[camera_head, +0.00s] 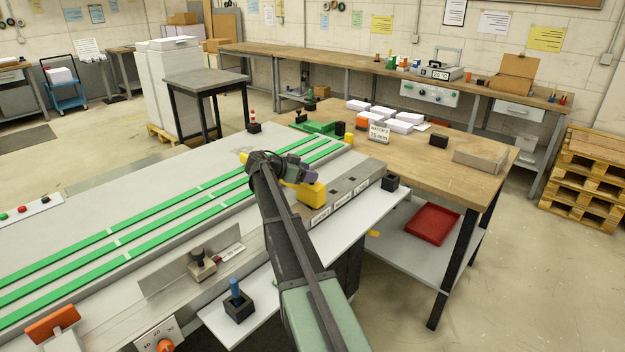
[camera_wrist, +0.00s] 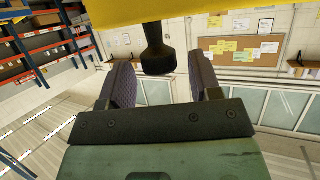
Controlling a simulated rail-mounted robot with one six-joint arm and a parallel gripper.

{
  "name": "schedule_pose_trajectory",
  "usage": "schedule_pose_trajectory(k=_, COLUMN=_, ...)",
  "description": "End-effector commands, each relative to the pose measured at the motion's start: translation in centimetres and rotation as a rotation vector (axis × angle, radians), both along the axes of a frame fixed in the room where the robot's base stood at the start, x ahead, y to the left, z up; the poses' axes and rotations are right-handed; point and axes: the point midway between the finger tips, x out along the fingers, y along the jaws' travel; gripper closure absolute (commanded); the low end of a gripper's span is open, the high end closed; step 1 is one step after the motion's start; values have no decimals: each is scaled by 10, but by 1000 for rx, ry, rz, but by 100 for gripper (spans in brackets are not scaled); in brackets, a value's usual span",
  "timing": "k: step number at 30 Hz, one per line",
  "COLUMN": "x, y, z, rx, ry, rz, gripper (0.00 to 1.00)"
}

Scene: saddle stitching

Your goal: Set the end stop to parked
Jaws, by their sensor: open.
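The yellow end stop (camera_head: 312,193) sits on a grey rail (camera_head: 347,190) at the right end of the machine bed. The rail's front face carries several white labels, too small to read surely; the stop stands nearest the left ones. My gripper (camera_head: 303,174) is at the stop's upper left side and partly hides it. In the wrist view, yellow bodywork (camera_wrist: 110,12) fills the top, with a black knob (camera_wrist: 156,55) sticking out from it. The knob lies between the two parted fingers of my gripper (camera_wrist: 161,76), with gaps on both sides.
Green belts (camera_head: 120,242) run along the bed. A clamp block with a knob (camera_head: 202,264) and a black block with a blue pin (camera_head: 237,300) stand left of my arm. A wooden table (camera_head: 465,140) with white boxes (camera_head: 398,122) stands beyond the rail's right end.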

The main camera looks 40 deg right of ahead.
Motion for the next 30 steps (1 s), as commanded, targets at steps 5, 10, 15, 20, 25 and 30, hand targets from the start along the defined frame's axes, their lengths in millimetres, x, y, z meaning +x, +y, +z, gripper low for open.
schedule_pose_trajectory(k=5, x=-3, y=-15, z=-7, rx=0, ry=0, rz=1, gripper=42)
schedule_pose_trajectory(k=10, x=-4, y=-16, z=-6, rx=0, ry=1, rz=1, gripper=42)
schedule_pose_trajectory(k=15, x=-3, y=-16, z=-6, rx=0, ry=1, rz=1, gripper=61)
schedule_pose_trajectory(k=20, x=-4, y=-16, z=-6, rx=0, ry=1, rz=1, gripper=85)
schedule_pose_trajectory(k=25, x=-4, y=-15, z=-6, rx=1, ry=0, rz=1, gripper=100)
schedule_pose_trajectory(k=30, x=0, y=-15, z=-6, rx=0, ry=0, rz=7, gripper=100)
